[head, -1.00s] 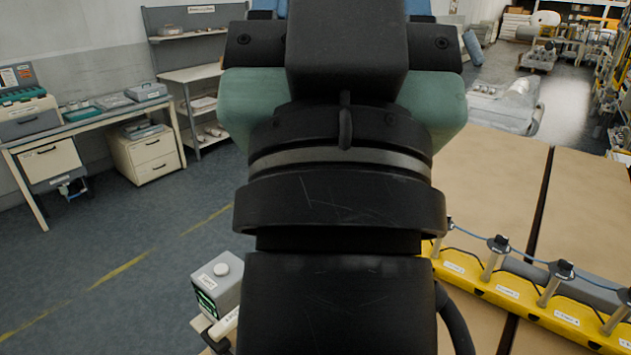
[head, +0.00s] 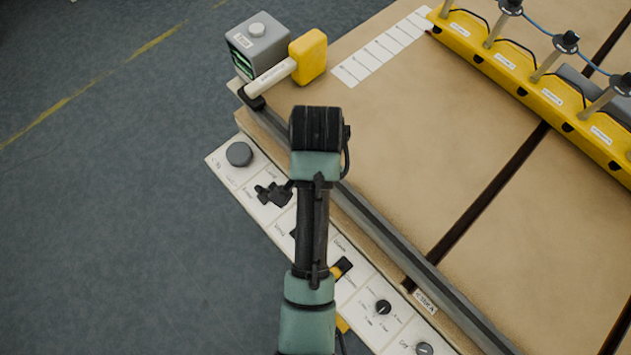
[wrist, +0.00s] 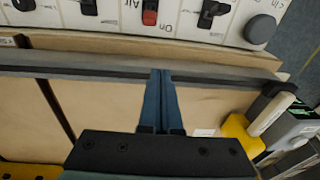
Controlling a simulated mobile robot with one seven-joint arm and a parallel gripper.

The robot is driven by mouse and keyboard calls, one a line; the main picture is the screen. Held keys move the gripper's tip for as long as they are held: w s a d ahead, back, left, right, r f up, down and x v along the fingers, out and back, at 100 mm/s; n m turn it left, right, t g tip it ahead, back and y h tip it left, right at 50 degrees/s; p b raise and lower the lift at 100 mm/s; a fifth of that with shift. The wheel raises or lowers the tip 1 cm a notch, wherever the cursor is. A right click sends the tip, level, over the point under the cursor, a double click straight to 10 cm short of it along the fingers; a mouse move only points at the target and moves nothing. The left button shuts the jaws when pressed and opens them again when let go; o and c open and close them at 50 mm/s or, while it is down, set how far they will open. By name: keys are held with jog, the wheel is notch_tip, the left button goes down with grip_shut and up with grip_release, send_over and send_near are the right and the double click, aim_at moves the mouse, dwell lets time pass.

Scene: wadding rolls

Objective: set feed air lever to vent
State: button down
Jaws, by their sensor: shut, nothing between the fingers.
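A white control panel (head: 262,222) runs along the near edge of the table. In the head view it carries a round dark knob (head: 239,153), a black lever (head: 273,193) and a dark dial (head: 383,307); my arm hides part of it. The wrist view shows the round knob (wrist: 260,28), the black lever (wrist: 212,12) and a red switch (wrist: 150,12), with "Air" and "On" lettering near the switch. I cannot tell which control is the feed air lever. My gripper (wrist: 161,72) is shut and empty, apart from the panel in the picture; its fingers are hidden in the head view.
A grey rail (head: 390,240) lies between panel and brown tabletop (head: 400,130). A grey box (head: 257,45) and a yellow-headed handle (head: 308,55) stand at the table corner. A yellow bar (head: 540,85) with several posts crosses the table. The floor at left is clear.

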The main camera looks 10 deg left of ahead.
jog(key=s+f, duration=0.1)
jog(key=s+f+g, duration=0.1)
jog(key=shift+s, duration=0.4)
notch_tip(320, 180, down, 10)
dwell(0.4)
jog(key=shift+s+a+r+t+h+p, duration=0.2)
jog(key=shift+s+r+t+h+p, duration=0.1)
jog(key=shift+h+p, duration=0.3)
jog(key=shift+s+a+r+t+p, duration=0.15)
jog(key=shift+s+t+p, duration=0.1)
jog(key=shift+t+p, duration=0.15)
jog(key=s+t+h, duration=0.1)
jog(key=s+a+t+h, duration=0.1)
jog(key=shift+a+t, duration=0.25)
jog(key=shift+t, duration=0.15)
jog(key=shift+s+a, duration=0.4)
jog(key=shift+s, duration=0.15)
jog(key=shift+s+a, duration=0.1)
jog(key=shift+s, duration=0.05)
